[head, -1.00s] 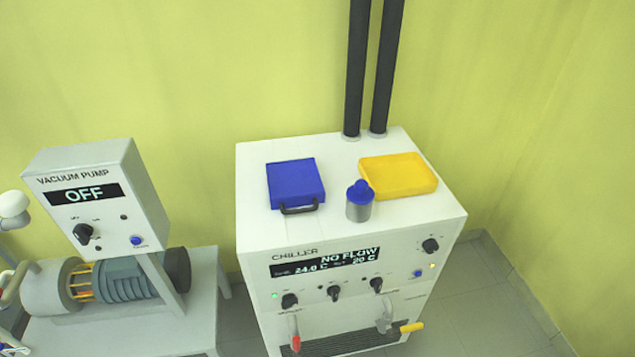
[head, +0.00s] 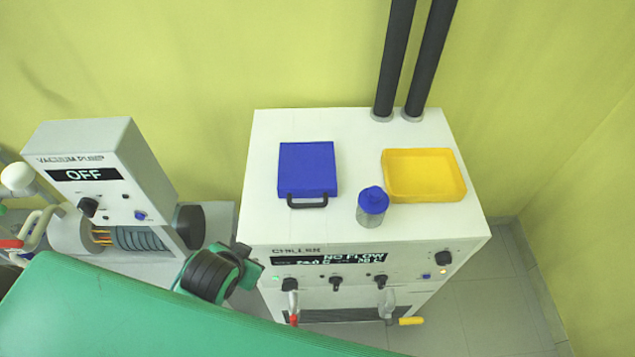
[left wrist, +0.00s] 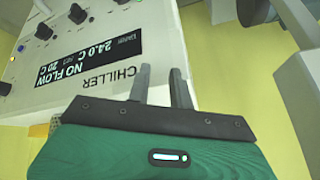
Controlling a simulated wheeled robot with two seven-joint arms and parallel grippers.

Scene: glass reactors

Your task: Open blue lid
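The blue lid (head: 308,168) is a flat square with a black handle (head: 307,203) on its near edge. It lies flat on the left part of the white chiller's top (head: 268,135) in the head view. My left gripper (head: 252,262) is at the chiller's front left edge, below and left of the handle and apart from it. In the left wrist view its two grey fingers (left wrist: 161,82) stand apart with nothing between them, in front of the chiller panel. The lid is not visible in the left wrist view. My right gripper is not in view.
A small bottle with a blue cap (head: 373,201) stands right of the lid. A yellow tray (head: 440,196) lies further right. Two dark pipes (head: 428,70) rise behind. The vacuum pump (head: 100,150), reading OFF, stands at the left. The panel reads NO FLOW.

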